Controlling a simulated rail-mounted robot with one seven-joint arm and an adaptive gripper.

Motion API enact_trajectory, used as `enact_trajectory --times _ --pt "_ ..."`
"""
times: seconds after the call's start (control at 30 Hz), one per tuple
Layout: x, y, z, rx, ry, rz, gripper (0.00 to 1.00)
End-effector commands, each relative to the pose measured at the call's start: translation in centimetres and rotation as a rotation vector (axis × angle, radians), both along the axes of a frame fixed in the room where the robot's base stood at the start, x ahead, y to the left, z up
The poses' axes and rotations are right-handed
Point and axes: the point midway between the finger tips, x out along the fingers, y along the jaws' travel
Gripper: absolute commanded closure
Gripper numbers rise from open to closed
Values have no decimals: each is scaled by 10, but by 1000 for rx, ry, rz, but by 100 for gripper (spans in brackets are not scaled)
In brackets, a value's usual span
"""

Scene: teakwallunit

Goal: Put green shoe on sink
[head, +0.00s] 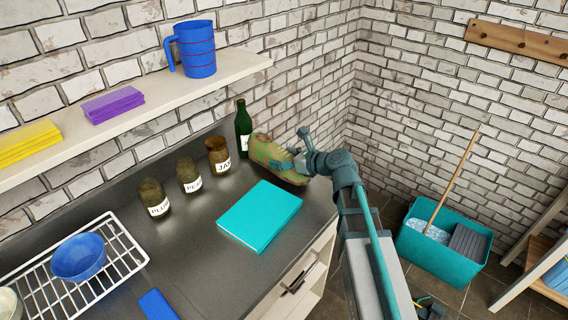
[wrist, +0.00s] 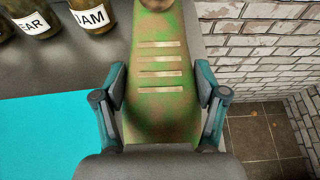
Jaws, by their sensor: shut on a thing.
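The green shoe (head: 272,156) is green with brown patches and sits at the right end of the dark counter, near the wall. In the wrist view the shoe (wrist: 160,75) lies between both fingers, with pale lace bars along its top. My gripper (head: 303,152) is shut on the shoe from its right side; it also shows in the wrist view (wrist: 161,95). I cannot tell whether the shoe touches the counter or is just lifted. No sink can be made out in either view.
A green bottle (head: 243,127) stands right behind the shoe. Several labelled jars (head: 217,155) and a turquoise book (head: 259,215) are to its left. A wire rack (head: 120,252) with a blue bowl (head: 78,258) is front left. A shelf (head: 150,95) overhangs the back.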

Motion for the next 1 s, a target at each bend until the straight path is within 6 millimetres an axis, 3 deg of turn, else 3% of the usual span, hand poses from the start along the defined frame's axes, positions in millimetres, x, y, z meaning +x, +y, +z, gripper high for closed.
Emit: enact_trajectory --times 0.2,0.57,0.6,0.73,1.0 --pt "-1 -1 -21 1 2 -2 78" --pt "-1 -1 -24 1 0 -1 78" --pt "-1 -1 -24 0 0 -1 24" --pt "-1 -1 -24 0 0 -1 3" --pt "-1 -1 -24 0 0 -1 3"
